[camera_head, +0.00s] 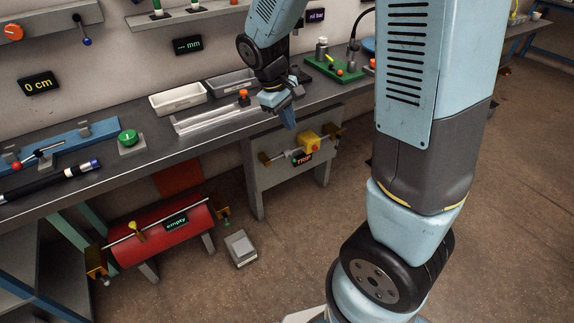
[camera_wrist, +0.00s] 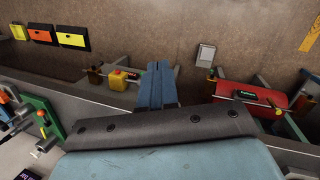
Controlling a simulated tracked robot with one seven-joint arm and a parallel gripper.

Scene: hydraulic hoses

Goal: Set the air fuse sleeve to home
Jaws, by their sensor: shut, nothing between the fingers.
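The air fuse appears to be the unit under the bench front (camera_head: 312,143), with a yellow block, brass fittings at both ends and a small display reading "TRIP" (camera_head: 302,160) in red. I take the yellow block to be its sleeve. It also shows in the wrist view (camera_wrist: 118,84), left of my fingers, with a red part on it. My gripper (camera_head: 289,118) is shut and empty. Its blue fingers (camera_wrist: 160,84) point down, in front of the bench edge and near the fuse, apart from it as far as I can tell.
A red tank (camera_head: 145,245) marked "empty" stands below the bench, with a grey pedal (camera_head: 240,248) beside it. Pale trays (camera_head: 178,99) and a green button (camera_head: 128,138) sit on the bench (camera_head: 110,168). Open floor lies in front.

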